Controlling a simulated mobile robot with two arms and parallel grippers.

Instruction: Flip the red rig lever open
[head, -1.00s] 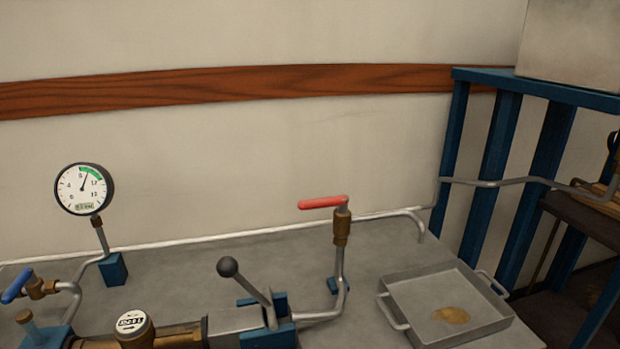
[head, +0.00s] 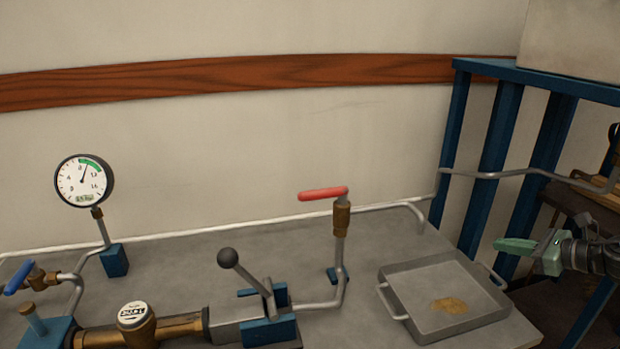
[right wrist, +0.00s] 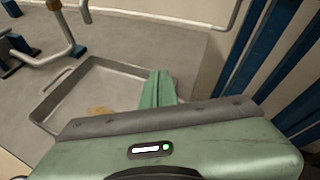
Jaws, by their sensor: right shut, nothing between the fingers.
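The red lever (head: 323,194) sits on a brass valve (head: 341,216) at the top of a grey pipe. Its handle lies roughly level and points left from the valve. My right gripper (head: 500,244) is at the right edge of the head view, beyond the tray and well apart from the lever. In the right wrist view its green fingers (right wrist: 161,84) are together, with nothing between them. My left gripper is not in view.
A metal tray (head: 395,297) with a brown stain stands right of the valve pipe. A black-knobbed clamp lever (head: 228,258), a brass meter (head: 133,320), a gauge (head: 84,183) and a blue lever (head: 18,278) are to the left. A blue frame (head: 495,150) stands at right.

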